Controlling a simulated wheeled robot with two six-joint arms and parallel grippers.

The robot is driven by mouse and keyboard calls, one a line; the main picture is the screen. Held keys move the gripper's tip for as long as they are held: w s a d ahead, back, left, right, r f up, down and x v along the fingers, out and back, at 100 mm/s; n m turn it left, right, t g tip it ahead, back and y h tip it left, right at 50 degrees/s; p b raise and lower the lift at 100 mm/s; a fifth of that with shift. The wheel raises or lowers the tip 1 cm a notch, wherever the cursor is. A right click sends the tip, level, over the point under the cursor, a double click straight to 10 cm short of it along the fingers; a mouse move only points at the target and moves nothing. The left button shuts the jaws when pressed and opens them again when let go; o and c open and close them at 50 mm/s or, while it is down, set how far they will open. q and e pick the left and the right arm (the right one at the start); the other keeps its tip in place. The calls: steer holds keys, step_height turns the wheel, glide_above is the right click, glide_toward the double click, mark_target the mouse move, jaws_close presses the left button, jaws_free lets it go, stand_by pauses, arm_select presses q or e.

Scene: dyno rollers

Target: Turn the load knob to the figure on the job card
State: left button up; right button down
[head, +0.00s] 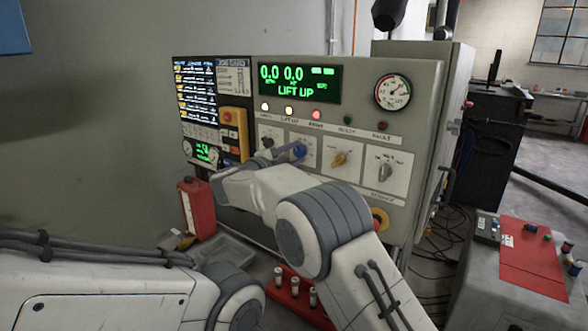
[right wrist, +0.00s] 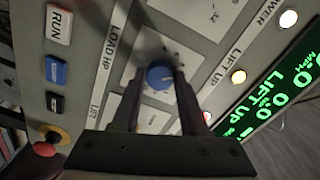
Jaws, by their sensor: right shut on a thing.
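The load knob is a blue round knob (right wrist: 160,75) with a pale pointer line, on a white plate lettered LOAD HP in the right wrist view. It also shows in the head view (head: 299,151). My right gripper (right wrist: 160,84) has one dark finger on each side of the knob and is shut on it. In the head view the right gripper (head: 284,154) reaches the panel from the left, partly hidden by my wrist. The job card (head: 233,76) is at the panel's upper left; its figures are too small to read. My left gripper is out of view.
The green display (head: 299,83) reads 0.0, 0.0 and LIFT UP. Yellow (head: 339,158) and grey (head: 386,172) knobs sit right of the load knob. A red can (head: 197,208), a grey tray (head: 222,252) and a red holder (head: 299,301) stand below the panel.

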steer(key=shift+f+m+b, duration=0.15)
steer(key=shift+m+b, duration=1.7)
steer(key=shift+m, duration=0.15)
steer(key=shift+c, duration=2.2)
jaws_free()
steer(key=shift+s+a, duration=0.1)
steer(key=b+v, duration=0.2)
steer(key=v, duration=0.8)
steer(key=shift+s, duration=0.1)
